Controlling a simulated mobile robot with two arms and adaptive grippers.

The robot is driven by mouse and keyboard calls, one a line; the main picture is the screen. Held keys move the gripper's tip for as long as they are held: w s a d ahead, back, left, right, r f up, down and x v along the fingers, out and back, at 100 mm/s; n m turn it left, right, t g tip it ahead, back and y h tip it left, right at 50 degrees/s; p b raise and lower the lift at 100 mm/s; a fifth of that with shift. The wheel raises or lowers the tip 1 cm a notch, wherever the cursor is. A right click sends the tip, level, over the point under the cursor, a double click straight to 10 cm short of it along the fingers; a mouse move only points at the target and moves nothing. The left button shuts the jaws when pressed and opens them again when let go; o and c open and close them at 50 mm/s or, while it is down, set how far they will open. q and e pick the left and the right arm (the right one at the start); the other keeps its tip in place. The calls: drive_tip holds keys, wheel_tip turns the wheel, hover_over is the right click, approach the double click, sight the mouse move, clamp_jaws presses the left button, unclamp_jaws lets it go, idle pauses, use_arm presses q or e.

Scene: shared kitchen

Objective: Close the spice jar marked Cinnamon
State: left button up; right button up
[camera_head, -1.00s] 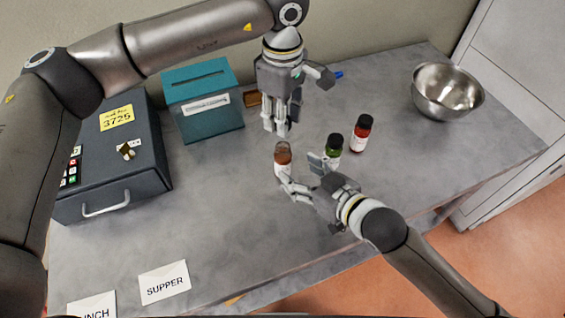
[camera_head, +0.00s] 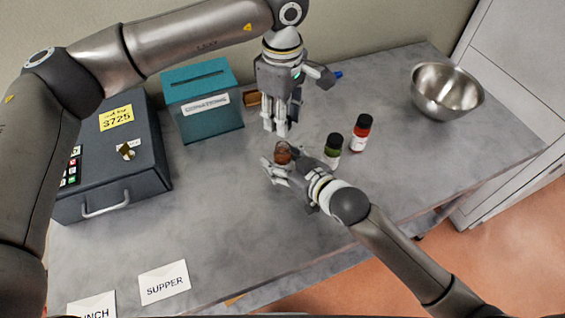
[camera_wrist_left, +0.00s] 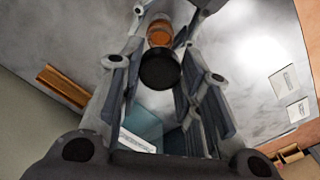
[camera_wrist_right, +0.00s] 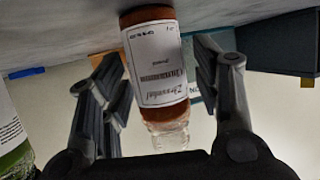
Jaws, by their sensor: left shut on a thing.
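The cinnamon jar (camera_head: 283,153) stands on the counter, uncapped, with reddish-brown spice inside. In the right wrist view the jar (camera_wrist_right: 158,65) appears upside down, with a white label and a clear bare neck. My right gripper (camera_head: 280,168) is open, its fingers on either side of the jar, with gaps visible. My left gripper (camera_head: 276,131) points down just above and behind the jar. It is shut on a black lid (camera_wrist_left: 160,70), seen in the left wrist view in front of the jar (camera_wrist_left: 160,30). The lid is apart from the jar; the fingers hide it in the head view.
A green-filled jar (camera_head: 332,150) and a red jar (camera_head: 360,133), both black-capped, stand close to the right. A teal box (camera_head: 205,110) and a dark safe (camera_head: 110,165) stand left. A steel bowl (camera_head: 447,92) is at the back right. The front counter is mostly clear.

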clamp_jaws()
use_arm(q)
drive_tip(key=shift+f, duration=2.5)
drive_tip(key=shift+f, duration=0.85)
drive_tip(key=shift+f, duration=0.6)
